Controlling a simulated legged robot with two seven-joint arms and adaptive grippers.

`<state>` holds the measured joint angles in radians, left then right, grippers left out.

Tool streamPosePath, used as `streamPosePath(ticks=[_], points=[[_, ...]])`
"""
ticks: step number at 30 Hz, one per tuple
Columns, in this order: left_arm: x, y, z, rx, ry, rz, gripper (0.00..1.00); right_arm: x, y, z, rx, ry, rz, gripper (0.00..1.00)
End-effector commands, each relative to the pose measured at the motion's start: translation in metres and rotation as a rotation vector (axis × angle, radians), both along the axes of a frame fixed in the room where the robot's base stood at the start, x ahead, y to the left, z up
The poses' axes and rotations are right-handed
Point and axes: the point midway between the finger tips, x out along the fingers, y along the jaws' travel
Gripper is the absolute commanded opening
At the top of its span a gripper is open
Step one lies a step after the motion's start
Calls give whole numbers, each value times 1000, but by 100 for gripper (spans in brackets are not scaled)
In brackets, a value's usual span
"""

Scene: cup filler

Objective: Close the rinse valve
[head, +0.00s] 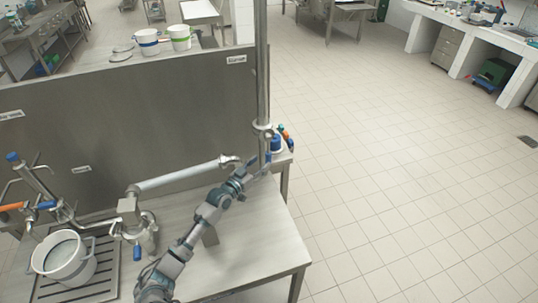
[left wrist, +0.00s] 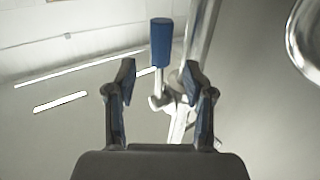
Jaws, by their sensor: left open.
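In the left wrist view a valve lever with a blue grip (left wrist: 160,42) stands upright from a metal fitting (left wrist: 160,103) on a pipe. It shows between and beyond the two fingers of my left gripper (left wrist: 160,76), which is open, with nothing held. In the head view my left gripper (head: 262,168) reaches up to the foot of the vertical metal pole (head: 263,70), close to its clamp. The lever is small there and partly hidden by the gripper; I cannot tell whether they touch. My right gripper is not in view.
A steel counter (head: 255,250) lies under my arm. At left are a white pot (head: 65,262) on a drain grate and taps with blue and orange handles. A steel panel (head: 130,110) stands behind. Two pots stand beyond it.

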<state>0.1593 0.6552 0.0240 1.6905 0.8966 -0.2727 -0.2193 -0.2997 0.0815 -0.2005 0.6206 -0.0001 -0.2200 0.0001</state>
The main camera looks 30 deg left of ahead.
Motion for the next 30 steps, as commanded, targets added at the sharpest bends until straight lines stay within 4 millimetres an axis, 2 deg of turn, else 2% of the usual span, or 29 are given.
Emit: streamPosePath(ticks=[3,9,13,21,23,27,28,30], points=[[26,-3,2,-1,-2,0,53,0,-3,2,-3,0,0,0],[52,-6,0,-1,-1,0,53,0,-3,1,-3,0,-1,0],[59,-8,0,2,0,-1,53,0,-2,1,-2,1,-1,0],[60,-9,0,2,0,-1,53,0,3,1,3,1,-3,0],[60,-9,0,2,0,-1,40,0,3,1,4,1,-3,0],[60,-8,0,1,0,-1,5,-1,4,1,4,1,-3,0],[60,-8,0,1,0,-1,0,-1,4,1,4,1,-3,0],[60,-8,0,1,0,-1,0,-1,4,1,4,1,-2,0]])
